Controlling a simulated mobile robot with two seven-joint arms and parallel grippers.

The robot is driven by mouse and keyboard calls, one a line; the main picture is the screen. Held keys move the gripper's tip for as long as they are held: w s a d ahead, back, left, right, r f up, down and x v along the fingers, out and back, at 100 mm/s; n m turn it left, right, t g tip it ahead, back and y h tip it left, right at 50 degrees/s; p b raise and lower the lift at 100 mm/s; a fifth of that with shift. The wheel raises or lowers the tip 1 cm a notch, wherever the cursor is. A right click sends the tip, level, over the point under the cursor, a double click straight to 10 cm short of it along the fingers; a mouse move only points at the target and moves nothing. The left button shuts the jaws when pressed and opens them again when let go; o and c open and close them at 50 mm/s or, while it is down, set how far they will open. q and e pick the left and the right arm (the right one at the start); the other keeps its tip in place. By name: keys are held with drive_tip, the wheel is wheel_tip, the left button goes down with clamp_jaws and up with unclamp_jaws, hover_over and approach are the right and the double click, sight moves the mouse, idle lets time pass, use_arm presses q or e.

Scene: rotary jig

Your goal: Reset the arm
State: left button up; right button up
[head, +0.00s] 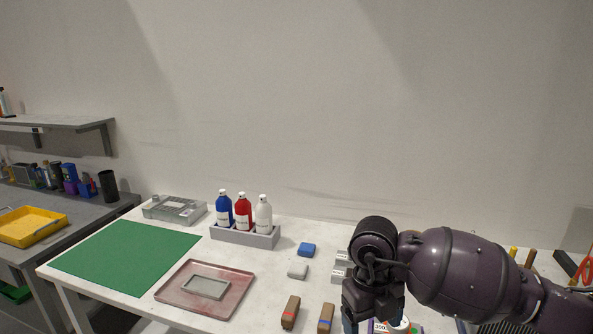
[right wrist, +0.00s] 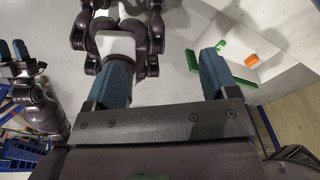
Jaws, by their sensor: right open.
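My right arm comes in from the right in the head view and bends down to its gripper at the bottom edge, which is mostly cut off. In the right wrist view my right gripper (right wrist: 163,78) is open, its two blue fingers wide apart with nothing between them. My left gripper (right wrist: 13,52) shows small at the left edge of that view, with two blue fingers; how far apart they are is unclear. It is outside the head view. A white table (head: 265,291) stands in front of me.
A green mat (head: 125,256), a grey fixture (head: 174,209), a reddish tray (head: 171,294) with a grey frame (head: 206,287), and a grey holder (head: 245,237) with three bottles are on the table. Blue (head: 307,249) and grey (head: 297,271) blocks and two brown-handled brushes (head: 290,311) lie near my right arm.

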drive_tip(key=s+a+r+n+g+y, duration=0.1)
drive_tip(key=a+r+n+y, duration=0.1)
drive_tip(key=a+r+y, duration=0.4)
drive_tip(key=s+a+r+n+y, duration=0.1)
drive_tip(key=a+r+y, duration=0.1)
drive_tip(key=a+y, duration=0.45)
wheel_tip(320, 180, up, 9)
drive_tip(key=w+a+m+t+y, duration=0.3)
drive_tip(key=m+t+y, duration=0.1)
drive_tip(key=m+y, duration=0.4)
drive_tip(key=w+d+f+m+t+h, duration=0.4)
drive_tip(key=d+f+m+t+h, duration=1.1)
drive_tip(key=m, duration=0.9)
drive_tip(key=s+d+f+m+g+h, duration=0.2)
drive_tip(key=s+d+f+m, duration=0.3)
drive_tip(key=s+f, duration=0.7)
drive_tip(key=s+d+f+m+g+h, duration=0.3)
drive_tip(key=s+d+f, duration=0.6)
drive_tip(key=s+f, duration=0.3)
wheel_tip(320, 180, down, 3)
drive_tip(key=shift+s+d+f+m+g, duration=0.15)
drive_tip(key=shift+d+m+g, duration=0.25)
drive_tip(key=shift+m, duration=0.5)
